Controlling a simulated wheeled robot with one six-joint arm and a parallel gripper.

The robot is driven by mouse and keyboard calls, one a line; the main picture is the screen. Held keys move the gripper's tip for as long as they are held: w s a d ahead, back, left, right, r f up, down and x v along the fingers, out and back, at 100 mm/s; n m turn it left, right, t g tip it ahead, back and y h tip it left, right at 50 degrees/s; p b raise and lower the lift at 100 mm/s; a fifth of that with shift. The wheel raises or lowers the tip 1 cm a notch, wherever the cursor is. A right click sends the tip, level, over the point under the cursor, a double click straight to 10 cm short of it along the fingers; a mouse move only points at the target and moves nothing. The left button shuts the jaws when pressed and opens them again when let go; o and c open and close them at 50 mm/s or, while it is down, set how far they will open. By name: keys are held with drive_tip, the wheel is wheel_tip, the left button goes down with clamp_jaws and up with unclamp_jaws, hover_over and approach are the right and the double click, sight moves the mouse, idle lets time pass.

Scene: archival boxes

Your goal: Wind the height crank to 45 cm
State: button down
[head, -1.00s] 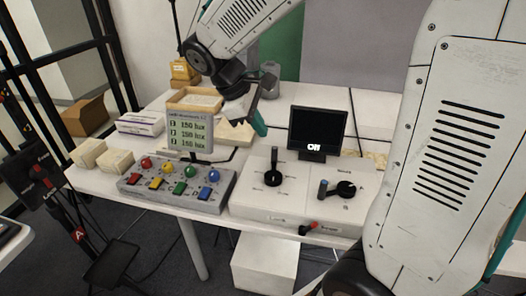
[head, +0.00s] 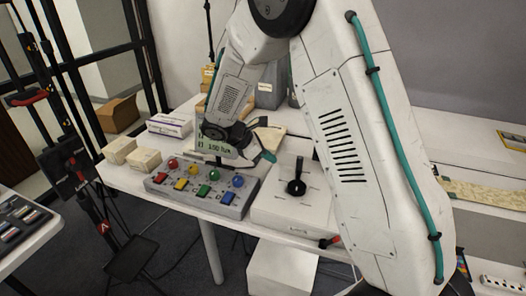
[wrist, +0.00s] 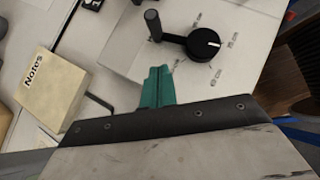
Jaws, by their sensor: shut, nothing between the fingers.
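The height crank has a black hub and arm (wrist: 203,42) with an upright dark handle (wrist: 151,24). Small cm marks surround it in the wrist view, too small to read surely. In the head view a black crank (head: 297,186) on the white panel box (head: 275,208) appears to be the same one. My gripper (wrist: 158,72) shows teal fingers, shut and empty, just short of the handle in the picture; contact is not evident. In the head view my gripper (head: 268,156) is at the box's back left, left of the crank.
A grey button box (head: 205,192) with coloured knobs stands left of the panel box. A lux display (head: 216,148) is partly covered by my wrist. A box marked Notes (wrist: 52,88) lies close to my fingers. Small cartons (head: 145,160) sit farther left.

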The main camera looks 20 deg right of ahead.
drive_tip(key=x, duration=0.4)
drive_tip(key=shift+r, duration=0.1)
drive_tip(key=d, duration=0.2)
drive_tip(key=shift+s+d, duration=0.35)
drive_tip(key=shift+d, duration=0.65)
